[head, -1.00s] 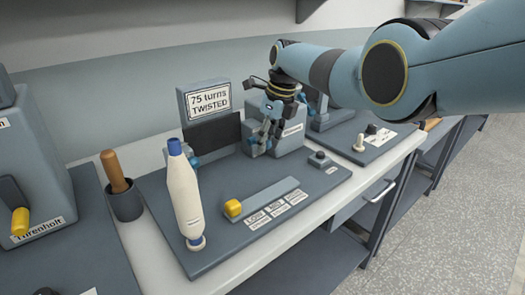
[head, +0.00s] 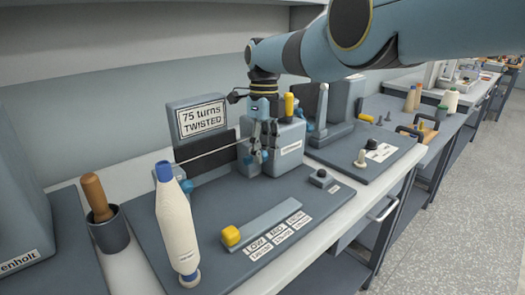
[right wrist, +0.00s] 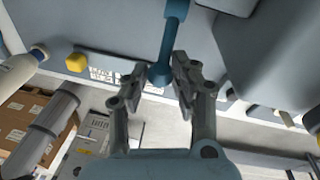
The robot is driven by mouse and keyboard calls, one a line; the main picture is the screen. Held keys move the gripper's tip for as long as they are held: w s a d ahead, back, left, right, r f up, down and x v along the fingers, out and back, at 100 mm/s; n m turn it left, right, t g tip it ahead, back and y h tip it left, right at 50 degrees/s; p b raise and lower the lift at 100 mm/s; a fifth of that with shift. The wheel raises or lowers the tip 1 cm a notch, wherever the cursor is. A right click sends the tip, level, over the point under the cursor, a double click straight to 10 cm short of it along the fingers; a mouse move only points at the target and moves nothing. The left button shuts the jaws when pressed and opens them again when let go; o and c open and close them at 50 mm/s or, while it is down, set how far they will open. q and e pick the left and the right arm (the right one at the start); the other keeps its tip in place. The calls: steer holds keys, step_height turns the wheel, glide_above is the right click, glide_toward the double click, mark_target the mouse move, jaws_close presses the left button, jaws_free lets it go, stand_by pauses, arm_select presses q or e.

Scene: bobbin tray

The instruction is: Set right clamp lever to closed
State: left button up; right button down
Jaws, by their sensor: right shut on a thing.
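My right gripper (head: 261,154) is at the front of the grey box behind the tester's base plate, fingers pointing down. In the right wrist view its fingers (right wrist: 170,77) are closed on the ball end of a blue lever (right wrist: 168,42), which I take to be the right clamp lever. In the head view the fingers mostly hide this lever. Another blue clamp part (head: 186,186) shows at the left, below the "75 turns TWISTED" sign (head: 201,118). A thin pale strand runs from there toward my gripper. My left gripper is not in view.
A yellow slider knob (head: 230,236), a black knob (head: 321,178) and a cup with a wooden handle (head: 109,232) are nearby. A yellow handle (head: 289,105) rises just behind my gripper.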

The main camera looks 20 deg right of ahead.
steer(key=shift+s+f, duration=0.15)
steer(key=shift+f, duration=0.1)
steer(key=c, duration=1.3)
jaws_free()
steer(key=shift+c, duration=0.2)
steer(key=o, duration=0.3)
steer(key=shift+r, duration=0.2)
steer(key=r, duration=0.4)
steer(key=w+r, duration=0.1)
steer(key=r, duration=0.2)
steer(key=w+r, duration=0.1)
steer(key=r, duration=0.3)
steer(key=shift+d+r, duration=0.3)
steer(key=shift+d, duration=0.1)
steer(key=shift+s, duration=0.1)
